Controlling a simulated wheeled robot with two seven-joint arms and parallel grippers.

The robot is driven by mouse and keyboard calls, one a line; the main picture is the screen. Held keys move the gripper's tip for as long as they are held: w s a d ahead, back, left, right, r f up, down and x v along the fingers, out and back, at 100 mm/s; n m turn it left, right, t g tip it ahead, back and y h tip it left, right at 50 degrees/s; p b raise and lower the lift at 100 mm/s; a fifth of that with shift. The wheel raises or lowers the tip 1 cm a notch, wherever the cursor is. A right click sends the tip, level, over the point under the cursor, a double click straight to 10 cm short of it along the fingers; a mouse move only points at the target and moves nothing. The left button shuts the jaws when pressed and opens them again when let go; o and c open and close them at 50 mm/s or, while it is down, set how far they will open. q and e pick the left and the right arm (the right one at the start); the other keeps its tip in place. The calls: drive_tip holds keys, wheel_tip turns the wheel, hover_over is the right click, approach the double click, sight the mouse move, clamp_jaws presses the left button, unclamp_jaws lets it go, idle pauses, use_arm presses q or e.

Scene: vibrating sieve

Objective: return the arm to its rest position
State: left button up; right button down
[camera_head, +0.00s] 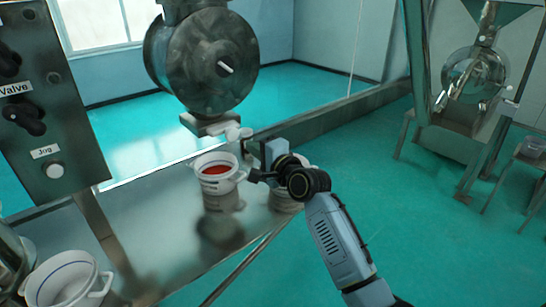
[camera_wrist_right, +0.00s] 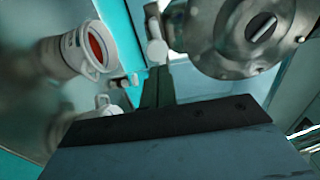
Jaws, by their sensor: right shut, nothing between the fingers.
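My right arm reaches in from the lower right of the head view. Its gripper (camera_head: 256,176) is shut and empty beside a white bucket (camera_head: 215,185) with red contents. The fingers are small and partly dark here, and I cannot tell whether they touch the bucket's handle. In the right wrist view the same bucket (camera_wrist_right: 72,54) appears tilted at the upper left, and my dark wrist housing fills the bottom. A second white bucket (camera_head: 286,200) is partly hidden behind my right wrist. My left gripper is not in view.
The metal table (camera_head: 150,225) carries the buckets; another white bucket (camera_head: 68,280) is at the lower left. A control panel (camera_head: 50,110) stands left. A round metal machine (camera_head: 205,60) hangs above the table. Open green floor (camera_head: 440,240) lies right, with a stand-mounted machine (camera_head: 475,75) beyond.

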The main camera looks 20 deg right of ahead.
drive_tip(key=v, duration=0.6)
wheel_tip(320, 180, down, 26)
drive_tip(key=s+n+g+h+b, duration=0.2)
drive_tip(key=n+g+b, duration=0.1)
drive_tip(key=g+b, duration=0.1)
drive_tip(key=s+f+n+g+h+b, duration=0.1)
drive_tip(key=s+f+n+g+b, duration=0.1)
drive_tip(key=s+f, duration=0.7)
drive_tip(key=s+f+n+g+b, duration=0.2)
drive_tip(key=s+f, duration=0.3)
drive_tip(key=f, duration=0.8)
drive_tip(key=s+f+n+g+h+b, duration=0.1)
drive_tip(key=s+f+n+g, duration=0.15)
drive_tip(key=s+f, duration=0.6)
drive_tip(key=s+f+n+g+b, duration=0.1)
drive_tip(key=s+f+n, duration=0.1)
drive_tip(key=s+f, duration=0.4)
drive_tip(key=s+d+f+n+g+b, duration=0.1)
drive_tip(key=s+f, duration=0.5)
drive_tip(key=s, duration=0.7)
drive_tip(key=s+d+f+n+g+b, duration=0.1)
drive_tip(key=s+f+n+g+b, duration=0.1)
drive_tip(key=s+f, duration=0.4)
drive_tip(key=s+n+g, duration=0.1)
drive_tip(key=s+n, duration=0.1)
drive_tip(key=s, duration=0.1)
drive_tip(key=shift+s+n+h+b, duration=0.3)
drive_tip(key=shift+s+n+h, duration=0.05)
drive_tip(key=shift+h, duration=0.05)
